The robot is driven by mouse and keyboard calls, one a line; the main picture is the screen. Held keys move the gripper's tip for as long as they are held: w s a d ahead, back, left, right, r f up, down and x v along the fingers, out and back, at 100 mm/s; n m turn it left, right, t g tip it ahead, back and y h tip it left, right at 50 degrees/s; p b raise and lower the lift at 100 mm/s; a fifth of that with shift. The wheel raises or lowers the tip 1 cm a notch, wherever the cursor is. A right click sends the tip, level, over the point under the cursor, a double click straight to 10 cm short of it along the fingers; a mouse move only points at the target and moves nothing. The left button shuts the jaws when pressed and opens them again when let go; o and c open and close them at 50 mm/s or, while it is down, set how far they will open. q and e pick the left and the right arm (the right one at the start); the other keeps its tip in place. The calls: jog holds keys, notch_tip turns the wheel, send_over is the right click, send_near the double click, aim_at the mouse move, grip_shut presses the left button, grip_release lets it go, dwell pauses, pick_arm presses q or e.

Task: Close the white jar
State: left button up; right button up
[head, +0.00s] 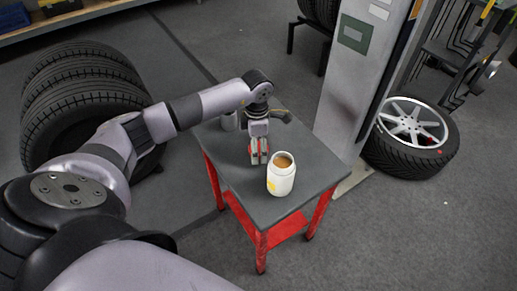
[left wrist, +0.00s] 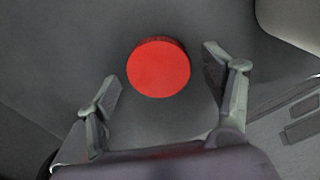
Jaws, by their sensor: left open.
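The white jar (head: 281,179) stands upright and open on the small grey-topped table, with brown contents showing at its mouth and a yellow patch on its side. A round red lid (left wrist: 159,68) lies flat on the grey top in the left wrist view. My left gripper (head: 259,157) points down at the table just left of the jar, apart from it. In the left wrist view its fingers (left wrist: 161,66) are open, one on each side of the lid, with gaps between. In the head view the gripper partly hides the lid. My right gripper is not in view.
The table (head: 300,203) has red legs and a red lower shelf. A grey metal column (head: 350,80) rises beyond the table's right side. Stacked tyres (head: 75,90) stand left; a wheel (head: 412,133) lies right.

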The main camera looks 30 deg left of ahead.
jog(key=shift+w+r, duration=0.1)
pick_arm(q)
jog(key=shift+c, duration=0.2)
jog(key=c, duration=0.8)
jog(key=shift+o, duration=0.2)
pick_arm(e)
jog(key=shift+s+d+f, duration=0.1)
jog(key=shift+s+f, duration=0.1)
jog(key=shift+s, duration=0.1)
pick_arm(q)
jog(key=shift+r, duration=0.1)
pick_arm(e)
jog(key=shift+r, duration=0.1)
pick_arm(q)
jog(key=shift+r, duration=0.4)
notch_tip(320, 180, up, 9)
jog(key=p, duration=0.1)
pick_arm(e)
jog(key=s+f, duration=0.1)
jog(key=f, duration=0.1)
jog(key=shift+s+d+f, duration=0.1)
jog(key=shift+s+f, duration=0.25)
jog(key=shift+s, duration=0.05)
